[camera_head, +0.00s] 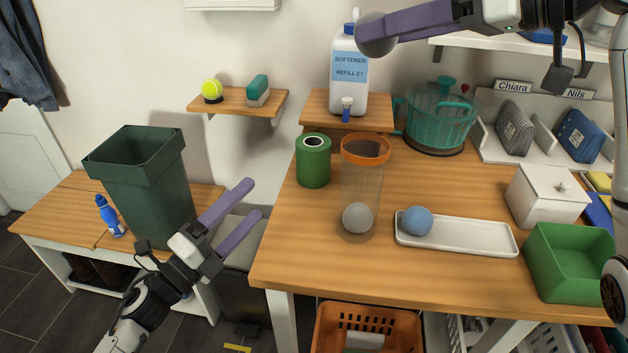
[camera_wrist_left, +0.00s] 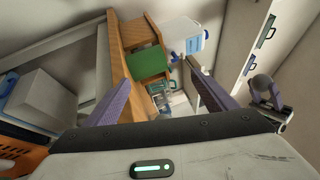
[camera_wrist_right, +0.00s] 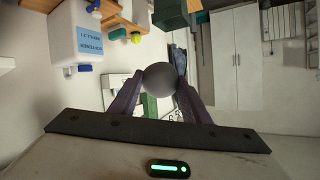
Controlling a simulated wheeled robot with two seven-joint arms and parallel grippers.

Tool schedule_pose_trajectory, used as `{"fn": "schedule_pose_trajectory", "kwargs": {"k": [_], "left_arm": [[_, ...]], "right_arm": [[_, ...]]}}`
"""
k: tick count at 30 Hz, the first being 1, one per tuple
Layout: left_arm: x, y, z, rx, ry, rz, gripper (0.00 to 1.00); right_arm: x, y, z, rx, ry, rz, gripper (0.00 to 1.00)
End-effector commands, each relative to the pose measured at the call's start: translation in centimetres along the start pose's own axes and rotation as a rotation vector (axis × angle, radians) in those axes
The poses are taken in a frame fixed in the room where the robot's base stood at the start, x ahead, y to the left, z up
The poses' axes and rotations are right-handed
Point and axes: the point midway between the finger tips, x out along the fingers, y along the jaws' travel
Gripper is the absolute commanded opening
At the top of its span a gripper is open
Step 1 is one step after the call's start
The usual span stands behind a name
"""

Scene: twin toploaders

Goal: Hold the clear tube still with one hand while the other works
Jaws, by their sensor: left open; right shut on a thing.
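The clear tube (camera_head: 361,190) with an orange rim stands upright on the wooden table, with a light grey ball (camera_head: 357,217) at its bottom. My right gripper (camera_head: 378,34) is shut on a dark grey ball (camera_head: 374,35), held high above the tube and in front of the softener bottle. The ball also shows between the fingers in the right wrist view (camera_wrist_right: 161,86). My left gripper (camera_head: 250,203) is open and empty, left of the table's edge and apart from the tube. A blue ball (camera_head: 417,221) lies on a white tray (camera_head: 470,239) right of the tube.
A green canister (camera_head: 313,161) stands close left of the tube. The softener bottle (camera_head: 349,75) is on a small shelf behind. A teal basket (camera_head: 440,117), white lidded box (camera_head: 546,195) and green bin (camera_head: 569,262) stand to the right. The table's front left is clear.

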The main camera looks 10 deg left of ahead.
Motion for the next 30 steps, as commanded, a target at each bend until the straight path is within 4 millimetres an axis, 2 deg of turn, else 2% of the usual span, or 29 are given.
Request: {"fn": "schedule_pose_trajectory", "kwargs": {"k": [1,4,7,12,16,22,30], "left_arm": [[1.7,-2.5,-1.3,0.143,0.069,-0.055,0.78],[4.0,-6.3,-4.6,0.474,0.217,-0.151,0.78],[5.4,-8.5,-7.2,0.771,0.337,-0.224,0.78],[6.6,-9.9,-10.1,1.132,0.476,-0.297,0.78],[6.9,-10.1,-10.9,1.271,0.526,-0.318,0.78],[8.1,-10.0,-11.9,1.315,0.542,-0.324,0.78],[12.3,-9.7,-14.6,1.309,0.54,-0.326,0.78]], "right_arm": [[0.0,0.0,0.0,0.0,0.0,0.0,0.22],[0.0,0.0,0.0,0.0,0.0,0.0,0.22],[0.0,0.0,0.0,0.0,0.0,0.0,0.22],[0.0,0.0,0.0,0.0,0.0,0.0,0.22],[0.0,0.0,0.0,0.0,0.0,0.0,0.22],[0.0,0.0,0.0,0.0,0.0,0.0,0.22],[0.0,0.0,0.0,0.0,0.0,0.0,0.22]]}}
